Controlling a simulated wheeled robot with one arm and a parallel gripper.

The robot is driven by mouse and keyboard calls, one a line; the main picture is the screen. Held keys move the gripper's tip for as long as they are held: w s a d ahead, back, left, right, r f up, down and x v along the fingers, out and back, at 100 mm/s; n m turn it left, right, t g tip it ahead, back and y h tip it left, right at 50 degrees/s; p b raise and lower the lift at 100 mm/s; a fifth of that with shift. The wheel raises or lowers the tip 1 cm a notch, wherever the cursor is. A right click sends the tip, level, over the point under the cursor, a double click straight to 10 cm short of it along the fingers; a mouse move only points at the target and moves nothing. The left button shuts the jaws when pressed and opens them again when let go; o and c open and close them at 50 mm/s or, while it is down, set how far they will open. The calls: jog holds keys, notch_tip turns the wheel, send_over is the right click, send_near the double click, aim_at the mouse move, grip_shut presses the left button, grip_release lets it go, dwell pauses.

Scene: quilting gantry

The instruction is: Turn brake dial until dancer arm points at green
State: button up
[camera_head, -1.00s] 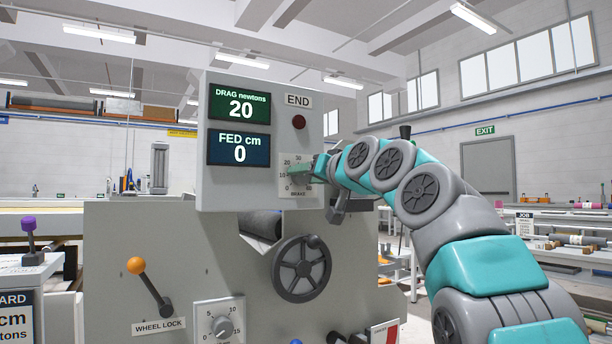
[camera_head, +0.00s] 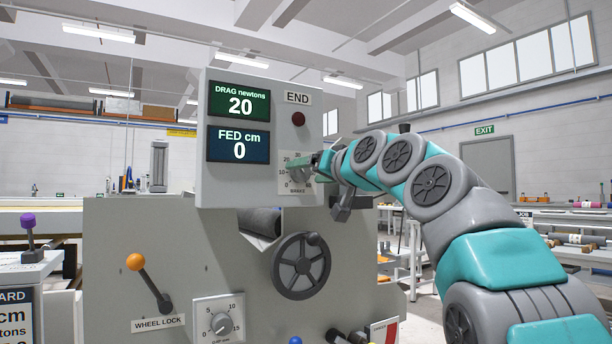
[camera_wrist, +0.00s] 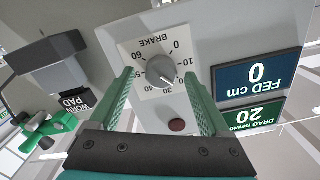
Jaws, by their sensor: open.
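The brake dial (camera_wrist: 161,70) is a grey round knob on a white scale plate marked 0 to 60. In the wrist view its pointer mark faces roughly between 20 and 30. My gripper (camera_wrist: 158,76) is open, with one green finger on each side of the knob; I cannot tell whether either touches it. In the head view my gripper (camera_head: 317,163) is at the brake plate (camera_head: 290,160) and partly covers it. The drag display (camera_head: 240,101) reads 20 newtons. I cannot make out the dancer arm or a green mark for it.
The fed display (camera_head: 239,147) reads 0 cm. A dark red lamp (camera_head: 298,119) sits above the dial. Below are a handwheel (camera_head: 301,267), an orange-knobbed wheel lock lever (camera_head: 150,284) and another dial (camera_head: 219,323). A block labelled WORN PAD (camera_wrist: 78,104) is near my gripper.

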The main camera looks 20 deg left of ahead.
jog(key=b+v, duration=0.1)
jog(key=v, duration=0.5)
jog(key=shift+s+d, duration=0.1)
jog(key=shift+s, duration=0.05)
dwell(0.3)
jog(key=s+d+f+m+g+h+p, duration=0.1)
jog(key=s+d+f+g+h, duration=0.3)
jog(key=f, duration=0.6)
jog(key=s+d+f+m+t+h+p, duration=0.1)
jog(key=d+f, duration=0.5)
jog(key=f, duration=0.4)
jog(key=s+d+f+m+g+h+p, duration=0.1)
jog(key=s+d+f+m+g+h, duration=0.15)
jog(key=d+f, duration=0.45)
jog(key=s+d+f+g+h+p, duration=0.1)
jog(key=s+d+f+g+h, duration=0.1)
jog(key=s+d+f, duration=0.3)
jog(key=s+d+f+m+g+h+p, duration=0.1)
jog(key=s+d+f, duration=0.4)
jog(key=s+f, duration=0.7)
jog(key=s+d+f+g+h+p, duration=0.1)
jog(key=s+d+f+g+h, duration=0.2)
jog(key=s, duration=1.1)
notch_tip(320, 180, down, 6)
jog(key=d+g, duration=0.2)
jog(key=d, duration=0.1)
jog(key=shift+s+r, duration=0.2)
jog(key=shift+s, duration=0.1)
jog(key=shift+w, duration=0.1)
